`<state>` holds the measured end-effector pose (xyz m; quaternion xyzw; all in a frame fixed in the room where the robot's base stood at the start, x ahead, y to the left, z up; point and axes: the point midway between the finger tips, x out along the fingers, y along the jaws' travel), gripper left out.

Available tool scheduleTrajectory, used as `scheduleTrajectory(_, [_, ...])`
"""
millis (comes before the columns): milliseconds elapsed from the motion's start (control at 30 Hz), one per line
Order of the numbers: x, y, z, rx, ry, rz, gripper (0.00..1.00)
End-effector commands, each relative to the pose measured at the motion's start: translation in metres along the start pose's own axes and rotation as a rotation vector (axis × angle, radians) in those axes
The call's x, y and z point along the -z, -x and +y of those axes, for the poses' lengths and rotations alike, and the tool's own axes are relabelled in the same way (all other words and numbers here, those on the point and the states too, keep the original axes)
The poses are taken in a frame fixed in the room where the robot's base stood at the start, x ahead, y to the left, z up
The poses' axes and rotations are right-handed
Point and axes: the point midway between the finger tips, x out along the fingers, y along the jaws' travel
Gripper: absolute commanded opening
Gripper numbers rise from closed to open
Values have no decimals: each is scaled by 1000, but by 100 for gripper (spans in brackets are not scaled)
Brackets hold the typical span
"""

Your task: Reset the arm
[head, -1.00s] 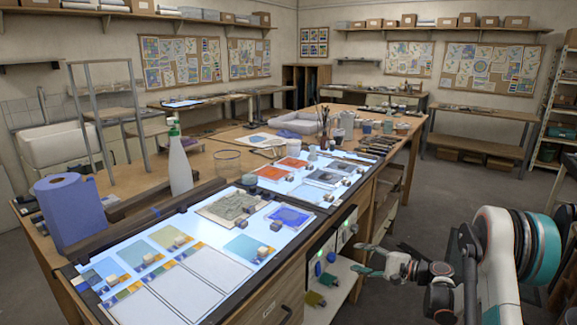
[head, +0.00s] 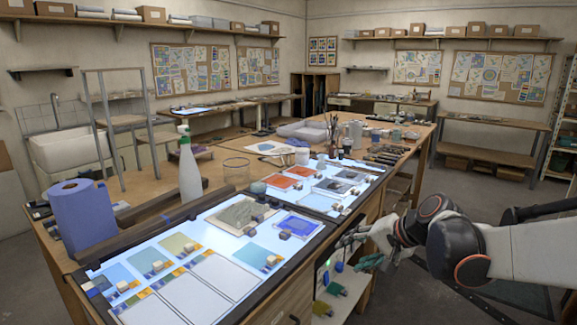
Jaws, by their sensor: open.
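My arm comes in from the right edge and reaches toward the front side of the workbench. My gripper (head: 352,240) is open beside the bench's front edge, right of the lit panel (head: 215,300). Its fingers are small in the view and partly overlap the cabinet front. I see nothing held between them.
The lit panel carries glass sheets and small blocks (head: 157,267). A blue paper roll (head: 82,215) and a white spray bottle (head: 189,172) stand at the left. A glass jar (head: 236,170) and brush pots stand farther back. The floor (head: 470,205) at the right is open.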

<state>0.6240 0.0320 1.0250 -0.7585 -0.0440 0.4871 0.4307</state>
Motion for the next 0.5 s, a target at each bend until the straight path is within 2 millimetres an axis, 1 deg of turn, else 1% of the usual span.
scheduleTrajectory(33, [-14,11,-1,-26,35,9,51])
scheduleTrajectory(267, [-65,56,10,-148,203,59,51])
scheduleTrajectory(367, [-87,74,18,-198,280,80,51])
scheduleTrajectory(500, [-115,97,34,-269,390,110,51])
